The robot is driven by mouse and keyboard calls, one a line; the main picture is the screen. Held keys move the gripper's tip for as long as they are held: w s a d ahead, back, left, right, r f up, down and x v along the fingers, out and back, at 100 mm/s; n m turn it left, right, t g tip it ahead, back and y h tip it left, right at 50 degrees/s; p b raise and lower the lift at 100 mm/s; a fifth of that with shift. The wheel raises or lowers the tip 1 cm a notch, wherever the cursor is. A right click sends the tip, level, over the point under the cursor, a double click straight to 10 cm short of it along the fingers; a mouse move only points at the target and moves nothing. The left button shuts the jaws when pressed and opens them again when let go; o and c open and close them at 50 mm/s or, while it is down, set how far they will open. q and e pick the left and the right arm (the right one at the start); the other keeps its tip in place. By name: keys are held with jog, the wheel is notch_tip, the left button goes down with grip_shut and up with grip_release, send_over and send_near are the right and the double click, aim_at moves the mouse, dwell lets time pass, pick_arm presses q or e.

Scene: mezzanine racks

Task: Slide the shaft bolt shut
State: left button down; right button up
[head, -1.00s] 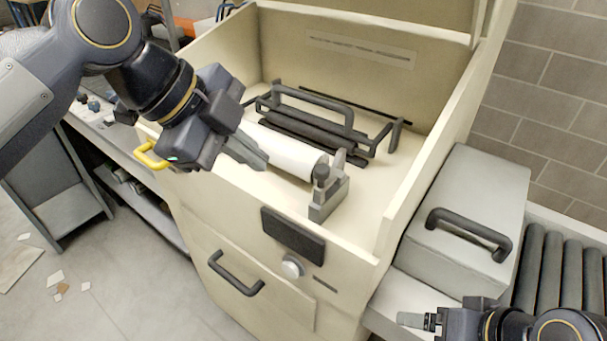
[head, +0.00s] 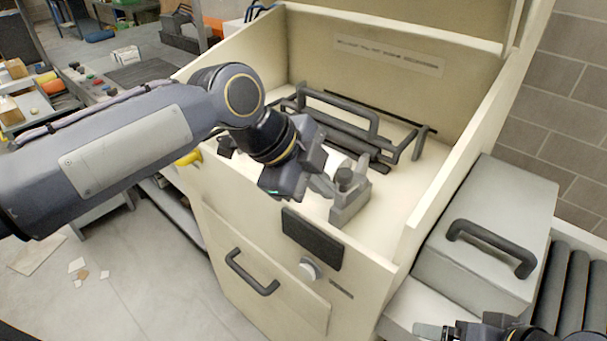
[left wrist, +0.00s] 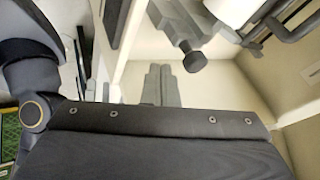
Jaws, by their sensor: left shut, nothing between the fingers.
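A grey bracket (head: 348,203) stands inside the front of the cream machine box. A dark round knob (head: 344,176) sits at its top; this looks like the shaft bolt, though I cannot be sure. The left wrist view also shows the knob (left wrist: 195,62) and the bracket (left wrist: 178,18). A white roll (head: 338,163) is mostly hidden behind my left arm. My left gripper (head: 322,188) is shut and empty, its tips just left of the bracket and knob. Its fingers (left wrist: 161,85) show apart from the knob in the wrist view. My right gripper (head: 428,331) is partly seen at the lower right.
The cream box's front wall (head: 270,208) lies under my left gripper. A black handle frame (head: 340,105) lies deeper in the box. A grey case (head: 485,235) with a black handle stands to the right. A yellow handle (head: 188,158) is at the left.

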aim_at(346, 171)
pick_arm(q)
jog(key=shift+w+d, duration=0.25)
jog(key=shift+w, duration=0.3)
jog(key=shift+w+d, duration=0.25)
jog(key=shift+w, duration=0.25)
jog(key=w+d+p, duration=0.1)
jog(key=w, duration=0.1)
jog(key=w+d+p, duration=0.1)
jog(key=shift+w+d, duration=0.35)
jog(key=shift+w, duration=0.1)
